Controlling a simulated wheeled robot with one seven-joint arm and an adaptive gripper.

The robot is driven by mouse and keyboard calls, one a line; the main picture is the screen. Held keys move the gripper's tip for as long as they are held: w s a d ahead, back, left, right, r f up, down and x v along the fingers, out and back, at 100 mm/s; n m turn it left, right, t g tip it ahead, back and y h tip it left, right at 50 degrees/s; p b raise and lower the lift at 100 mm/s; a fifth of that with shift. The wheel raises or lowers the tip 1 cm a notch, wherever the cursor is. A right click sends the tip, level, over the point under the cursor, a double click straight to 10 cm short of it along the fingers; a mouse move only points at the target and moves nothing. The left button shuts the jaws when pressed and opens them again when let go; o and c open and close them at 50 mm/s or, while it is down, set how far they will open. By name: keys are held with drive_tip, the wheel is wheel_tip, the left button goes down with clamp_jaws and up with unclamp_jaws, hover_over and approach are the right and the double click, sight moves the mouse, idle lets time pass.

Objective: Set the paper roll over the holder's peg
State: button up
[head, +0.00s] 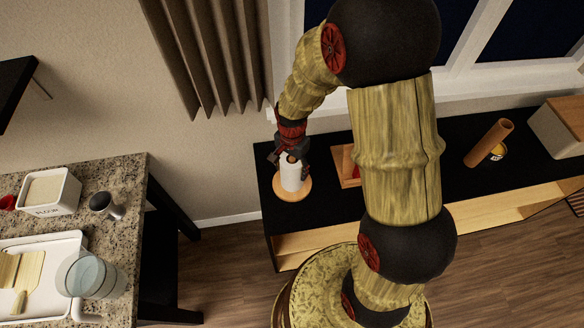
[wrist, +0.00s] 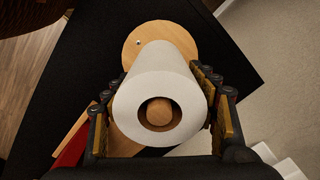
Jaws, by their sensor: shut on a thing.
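The white paper roll (head: 292,178) is upright over the round wooden base of the holder (head: 281,194) on the black bench top. In the wrist view the roll (wrist: 160,78) is seen from above, and the rounded wooden end of the holder's peg (wrist: 159,111) shows inside its core. The roll is around the peg. The base (wrist: 133,42) shows beyond the roll's far end; I cannot tell whether they touch. My gripper (head: 290,157) is shut on the roll near its top, with a finger on each side (wrist: 161,92).
A wooden tray or box with something red (head: 349,165) stands close to the right of the holder. Farther right are a brown cylinder (head: 489,143) and a small yellow-and-white item (head: 498,152). A granite counter (head: 128,190) with a flour bin (head: 48,191) is at left.

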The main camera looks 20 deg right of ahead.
drive_tip(key=shift+r, duration=0.1)
drive_tip(key=o, duration=1.2)
drive_tip(key=shift+f, duration=0.2)
wheel_tip(320, 180, up, 13)
drive_tip(key=p, duration=0.2)
drive_tip(key=shift+f+p, duration=0.15)
drive_tip(key=shift+p, duration=0.15)
drive_tip(key=s+r+n+t, duration=0.2)
drive_tip(key=s+r+n, duration=0.1)
drive_tip(key=s+r, duration=0.2)
drive_tip(key=s+r+n+t, duration=0.1)
drive_tip(key=s+r+n, duration=0.3)
drive_tip(key=r, duration=0.5)
drive_tip(key=s+r+n+t, duration=0.2)
drive_tip(key=s+r+n, duration=0.2)
drive_tip(key=s+r, duration=0.2)
drive_tip(key=shift+s+r+t, duration=0.3)
drive_tip(key=shift+s+r, duration=0.1)
drive_tip(key=shift+s, duration=0.35)
